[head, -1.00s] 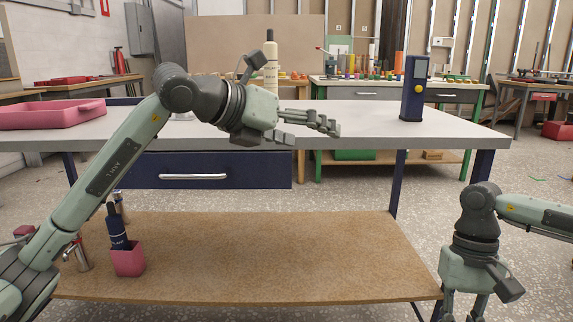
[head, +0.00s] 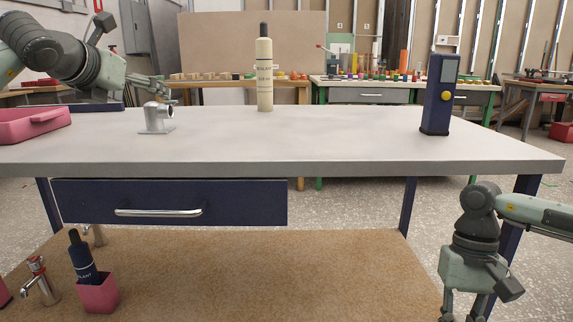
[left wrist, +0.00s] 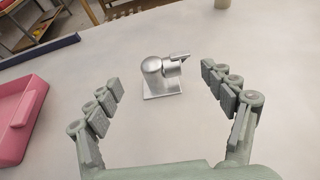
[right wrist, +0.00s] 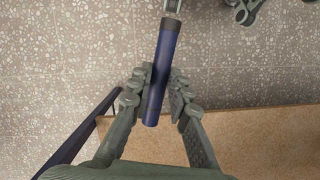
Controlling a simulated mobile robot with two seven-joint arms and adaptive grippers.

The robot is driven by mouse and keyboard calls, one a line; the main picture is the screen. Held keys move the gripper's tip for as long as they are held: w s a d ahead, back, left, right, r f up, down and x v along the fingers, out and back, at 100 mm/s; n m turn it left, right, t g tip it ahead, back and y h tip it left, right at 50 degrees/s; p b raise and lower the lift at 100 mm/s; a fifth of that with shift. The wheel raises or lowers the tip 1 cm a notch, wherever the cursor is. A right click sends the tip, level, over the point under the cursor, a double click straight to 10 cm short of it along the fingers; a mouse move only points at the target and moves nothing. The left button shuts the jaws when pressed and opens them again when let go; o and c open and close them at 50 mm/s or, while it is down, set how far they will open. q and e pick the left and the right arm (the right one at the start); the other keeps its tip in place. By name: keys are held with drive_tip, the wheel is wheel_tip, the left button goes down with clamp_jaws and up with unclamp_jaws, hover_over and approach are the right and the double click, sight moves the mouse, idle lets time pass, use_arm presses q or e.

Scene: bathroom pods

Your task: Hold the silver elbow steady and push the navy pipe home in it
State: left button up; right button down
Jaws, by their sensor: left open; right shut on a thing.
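The silver elbow (head: 157,118) stands upright on its square base on the grey tabletop, left of centre. My left gripper (head: 158,88) is open above and behind it in the head view. In the left wrist view the elbow (left wrist: 161,76) shows between the spread fingers, apart from both, its mouth toward the right. My right gripper (right wrist: 160,85) is shut on the navy pipe (right wrist: 162,62), away from the elbow. In the head view the right fingertips and the pipe are cut off at the lower right.
A pink tray (head: 35,124) and a navy bar (head: 95,107) lie at the table's left. A cream bottle (head: 264,75) stands at the back, a navy device (head: 439,95) at the right. The middle is clear. A lower shelf (head: 240,270) holds a pink cup (head: 98,294).

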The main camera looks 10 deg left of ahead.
sight(166, 106)
use_arm(q)
drive_tip(key=x, duration=1.1)
drive_tip(key=shift+w, duration=0.25)
drive_tip(key=shift+c, duration=0.2)
drive_tip(key=c, duration=1.2)
drive_tip(key=shift+c, duration=0.3)
drive_tip(key=o, duration=1.5)
drive_tip(key=shift+s, duration=0.1)
